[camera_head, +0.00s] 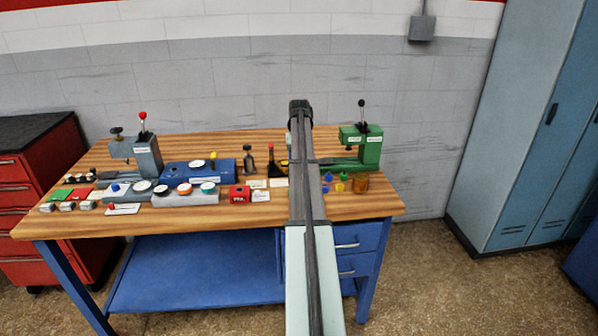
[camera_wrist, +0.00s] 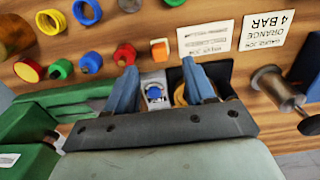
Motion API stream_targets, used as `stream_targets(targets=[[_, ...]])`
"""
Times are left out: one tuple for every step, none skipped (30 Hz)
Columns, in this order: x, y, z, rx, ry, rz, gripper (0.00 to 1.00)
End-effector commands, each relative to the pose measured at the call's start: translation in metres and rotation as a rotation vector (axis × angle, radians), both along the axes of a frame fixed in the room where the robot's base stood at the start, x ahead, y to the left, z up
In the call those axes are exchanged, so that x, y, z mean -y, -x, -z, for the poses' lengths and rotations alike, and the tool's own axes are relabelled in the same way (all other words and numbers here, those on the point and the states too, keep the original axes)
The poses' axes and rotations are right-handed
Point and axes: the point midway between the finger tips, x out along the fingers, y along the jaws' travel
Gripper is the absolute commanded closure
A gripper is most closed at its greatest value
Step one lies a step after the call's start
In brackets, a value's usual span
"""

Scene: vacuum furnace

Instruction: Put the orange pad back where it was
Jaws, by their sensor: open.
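In the wrist view a small orange block (camera_wrist: 159,50) with a pale top edge lies on the wooden bench, just beyond my fingertips; it looks like the orange pad. My gripper (camera_wrist: 158,68) is open, with its two blue fingers apart and nothing held. Below the fingertips, between the fingers, are a small whitish piece with a blue round top (camera_wrist: 154,93) and a yellowish ring (camera_wrist: 181,94) by a dark holder, partly hidden by a finger. In the head view my arm hides this spot, and the gripper does not show clearly.
Several coloured knob-like parts, including a red one (camera_wrist: 125,54), lie to the left in the wrist view. A label reading orange 4 bar (camera_wrist: 265,28) lies to the right, near a metal cylinder (camera_wrist: 275,88). The green press (camera_head: 362,146) stands right of my arm.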

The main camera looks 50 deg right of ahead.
Motion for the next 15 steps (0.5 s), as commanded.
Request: stream_targets(targets=[[0.001,-0.001,-0.01,0.001,0.002,0.0,0.46],[0.001,-0.001,-0.015,0.001,0.002,0.0,0.46],[0.001,0.0,-0.021,0.0,0.001,0.0,0.46],[0.001,0.0,-0.025,0.0,0.001,0.0,0.46],[0.001,0.0,-0.029,0.0,0.001,0.0,0.46],[0.001,0.0,-0.033,0.0,0.001,0.0,0.46],[0.001,0.0,-0.037,0.0,0.001,0.0,0.46],[0.001,0.0,-0.039,0.0,0.001,0.0,0.46],[0.001,0.0,-0.043,-0.001,0.001,0.0,0.46],[0.001,0.0,-0.045,-0.001,0.001,0.0,0.46],[0.001,0.0,-0.047,-0.001,0.001,0.0,0.46],[0.001,0.0,-0.048,-0.001,0.001,0.001,0.46],[0.001,0.0,-0.049,-0.001,0.001,0.001,0.46],[0.001,0.0,-0.05,-0.001,0.001,0.001,0.46],[0.001,0.0,-0.05,-0.001,0.0,0.001,0.46]])
